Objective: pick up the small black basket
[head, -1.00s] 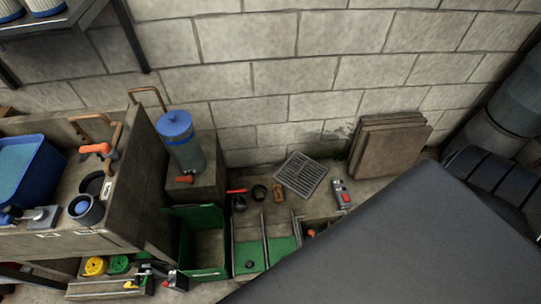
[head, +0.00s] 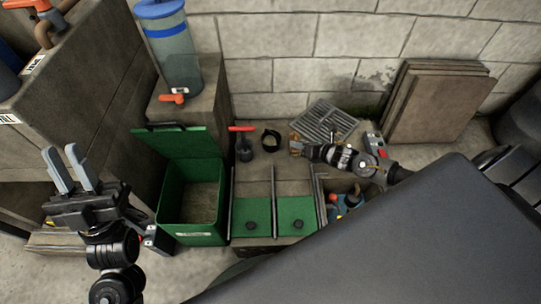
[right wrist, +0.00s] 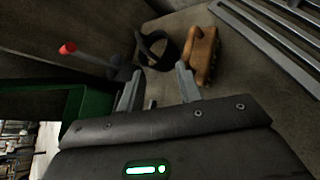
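The small black basket (head: 270,141) stands on the concrete ledge below the block wall, with its round rim and open top showing. It also shows in the right wrist view (right wrist: 143,51), just beyond my fingertips. My right gripper (head: 297,147) reaches in from the right, a little right of the basket. In the right wrist view my right gripper (right wrist: 160,73) has its fingers apart with nothing between them.
A black cup-like thing with a red handle (head: 243,149) is left of the basket. A brown brush (right wrist: 202,54) is close on its right, with a metal grate (head: 328,121) behind. A green bin (head: 191,238) with raised lid stands left. A dark surface (head: 400,240) hides the front right.

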